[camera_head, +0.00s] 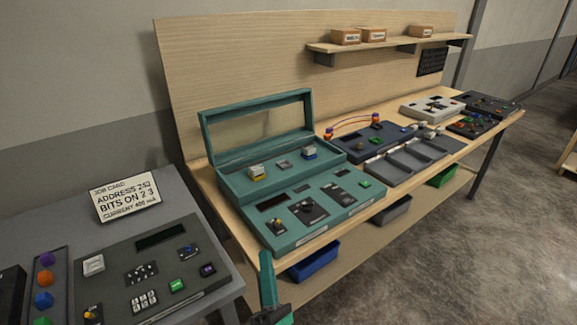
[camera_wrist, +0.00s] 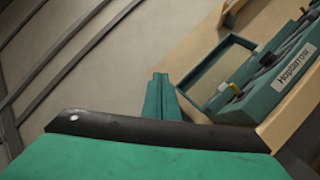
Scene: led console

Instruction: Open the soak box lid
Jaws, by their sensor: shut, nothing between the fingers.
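The teal soak box (camera_head: 222,186) is at the back left of the bench and holds a few small sockets or modules. Its lid (camera_head: 204,131), a teal frame with a clear window, stands upright along the back edge, so the box is open. The lid (camera_wrist: 190,92) also shows in the wrist view, beyond a labelled teal front panel (camera_wrist: 275,92). My gripper (camera_head: 266,258) is shut and empty, in front of the bench's near edge, low and apart from the lid. Its green fingers (camera_wrist: 160,82) are together in the wrist view.
A grey desk console (camera_head: 215,268) with a job card (camera_head: 127,197) stands at the left. A blue bin (camera_head: 315,262) sits under the bench. More consoles and cables line the bench to the right. Floor to the right is clear.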

